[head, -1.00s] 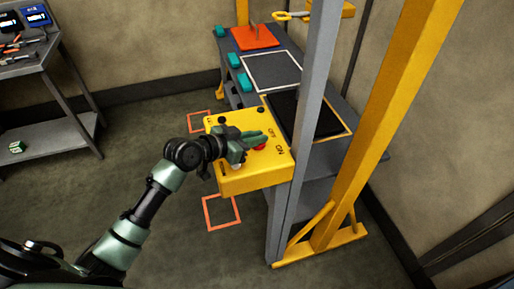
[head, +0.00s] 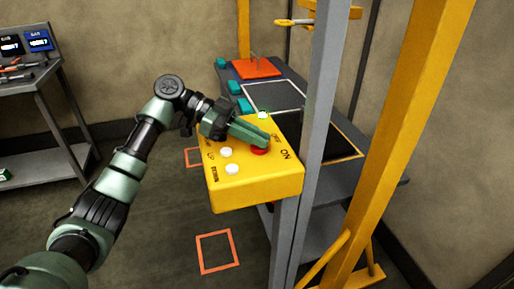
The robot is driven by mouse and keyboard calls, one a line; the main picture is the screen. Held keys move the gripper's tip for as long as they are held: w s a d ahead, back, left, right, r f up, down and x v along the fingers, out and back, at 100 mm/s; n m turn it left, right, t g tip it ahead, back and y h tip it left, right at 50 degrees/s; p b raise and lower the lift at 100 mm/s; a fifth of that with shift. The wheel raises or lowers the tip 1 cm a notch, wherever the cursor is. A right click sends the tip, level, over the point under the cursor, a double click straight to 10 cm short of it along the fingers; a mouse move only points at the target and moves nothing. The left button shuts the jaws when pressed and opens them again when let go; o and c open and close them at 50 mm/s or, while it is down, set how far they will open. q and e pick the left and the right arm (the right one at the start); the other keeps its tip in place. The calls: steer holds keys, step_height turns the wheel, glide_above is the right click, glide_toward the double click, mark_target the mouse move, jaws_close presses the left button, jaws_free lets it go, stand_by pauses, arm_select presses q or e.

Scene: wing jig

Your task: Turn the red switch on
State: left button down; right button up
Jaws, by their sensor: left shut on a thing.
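The yellow control box (head: 255,190) is mounted beside the grey post. Its top carries the red switch (head: 259,151), with a printed "ON" label to its right. My left gripper (head: 262,144) reaches over the box from the left, and its green fingers are shut on the red switch, hiding part of it. Two white buttons (head: 232,169) show near the front left of the top. My right gripper is out of view.
A grey post (head: 318,130) and a yellow frame (head: 395,140) stand to the right of the box. Behind is a grey table with an orange plate (head: 257,68) and teal blocks (head: 243,105). A tool bench (head: 45,95) stands at the left. Orange squares mark the floor.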

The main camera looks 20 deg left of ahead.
arm_select(q)
steer(key=shift+d+f+m+g+b, duration=0.1)
steer(key=shift+m+g+b, duration=0.6)
steer(key=shift+m+g, duration=0.75)
steer(key=shift+g, duration=0.35)
steer(key=c, duration=1.6)
jaws_free()
steer(key=shift+o, duration=0.6)
